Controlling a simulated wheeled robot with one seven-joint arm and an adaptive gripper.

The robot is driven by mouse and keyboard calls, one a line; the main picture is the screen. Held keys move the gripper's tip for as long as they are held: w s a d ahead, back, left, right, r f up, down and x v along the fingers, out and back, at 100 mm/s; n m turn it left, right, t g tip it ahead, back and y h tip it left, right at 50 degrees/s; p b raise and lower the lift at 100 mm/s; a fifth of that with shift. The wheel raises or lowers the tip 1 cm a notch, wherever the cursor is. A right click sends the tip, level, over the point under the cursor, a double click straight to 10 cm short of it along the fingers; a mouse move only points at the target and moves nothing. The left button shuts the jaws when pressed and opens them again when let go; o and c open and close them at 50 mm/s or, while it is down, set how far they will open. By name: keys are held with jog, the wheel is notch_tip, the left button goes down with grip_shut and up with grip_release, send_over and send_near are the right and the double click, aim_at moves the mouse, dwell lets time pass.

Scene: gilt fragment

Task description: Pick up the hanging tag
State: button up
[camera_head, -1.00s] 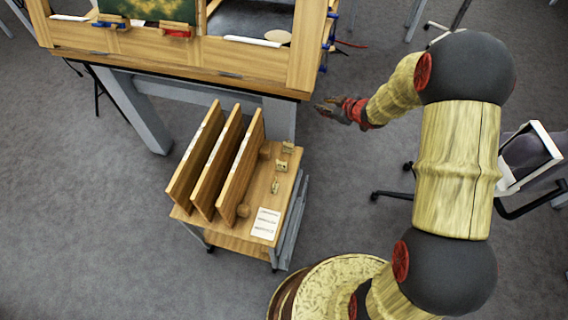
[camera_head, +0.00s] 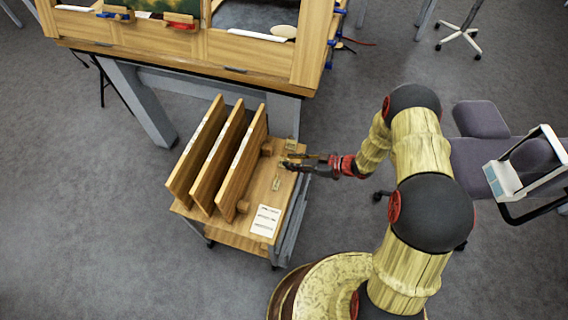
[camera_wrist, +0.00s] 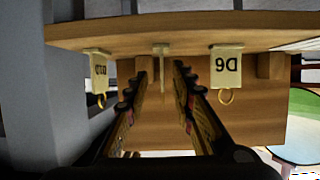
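Several small pale tags stand along the right side of a wooden cart top. In the wrist view one tag (camera_wrist: 97,66) is at the left, a second tag (camera_wrist: 163,66) is seen edge-on in the middle, and a third tag (camera_wrist: 226,62) with dark upside-down lettering is at the right. The left and right tags have a brass ring. My gripper (camera_wrist: 160,72) is open, with the middle tag appearing between its fingertips; I cannot tell how deep. In the head view my gripper (camera_head: 285,160) reaches over the cart from the right and partly hides the middle tag.
The cart (camera_head: 236,239) also bears upright wooden panels (camera_head: 240,165) left of the tags and a white printed card (camera_head: 265,221) at its near end. A large wooden workbench (camera_head: 190,55) stands behind. A chair (camera_head: 478,120) is at the right.

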jog(key=b+x, duration=0.1)
jog(key=x, duration=0.3)
jog(key=shift+s+a, duration=0.15)
jog(key=shift+c, duration=0.8)
jog(key=c, duration=0.4)
grip_shut()
